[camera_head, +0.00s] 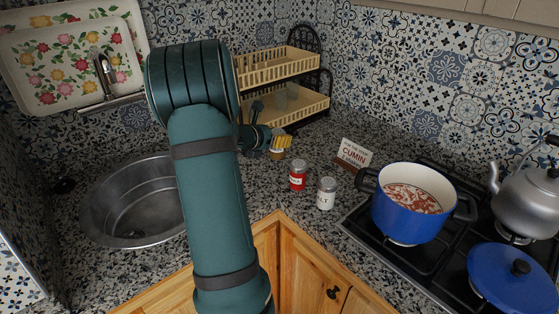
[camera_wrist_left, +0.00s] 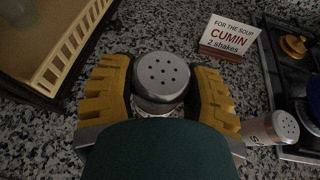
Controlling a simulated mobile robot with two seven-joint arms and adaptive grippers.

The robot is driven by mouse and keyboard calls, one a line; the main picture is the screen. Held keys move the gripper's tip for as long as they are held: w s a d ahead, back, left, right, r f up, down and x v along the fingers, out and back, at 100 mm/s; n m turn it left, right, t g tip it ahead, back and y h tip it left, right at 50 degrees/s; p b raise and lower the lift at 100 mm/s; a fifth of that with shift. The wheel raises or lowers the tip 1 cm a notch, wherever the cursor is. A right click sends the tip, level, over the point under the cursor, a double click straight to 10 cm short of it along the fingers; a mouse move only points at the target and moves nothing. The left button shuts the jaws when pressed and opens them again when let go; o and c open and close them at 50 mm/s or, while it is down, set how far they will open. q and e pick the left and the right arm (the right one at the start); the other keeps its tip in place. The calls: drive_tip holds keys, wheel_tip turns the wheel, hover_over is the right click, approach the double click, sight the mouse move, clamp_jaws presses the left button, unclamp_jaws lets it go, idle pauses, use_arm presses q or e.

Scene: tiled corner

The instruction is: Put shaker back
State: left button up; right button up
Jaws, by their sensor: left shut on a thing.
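My left gripper (camera_head: 279,142) is shut on a shaker (camera_head: 277,154) with a brownish-yellow body, just in front of the two-tier rack. In the left wrist view the shaker's grey lid with holes (camera_wrist_left: 162,77) sits upright between my yellow fingers. Its lower body is mostly hidden, and I cannot tell if it touches the counter. A red shaker (camera_head: 298,176) and a white shaker with "LT" visible (camera_head: 326,194) stand on the counter to the right. One shaker also shows in the left wrist view (camera_wrist_left: 270,128). My right gripper is out of view.
The wooden rack (camera_head: 280,67) stands in the corner, close to the left gripper. A cumin sign (camera_head: 354,155) stands near a blue pot of soup (camera_head: 412,227) on the stove. A kettle (camera_head: 527,195) and blue lid (camera_head: 512,280) are at right. A sink (camera_head: 133,205) is at left.

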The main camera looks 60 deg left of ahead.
sight(272, 155)
use_arm(q)
wheel_tip(272, 155, down, 6)
drive_tip(key=shift+f+b, duration=0.25)
drive_tip(key=shift+b, duration=0.3)
drive_tip(key=o, duration=1.2)
drive_tip(key=shift+f, duration=0.1)
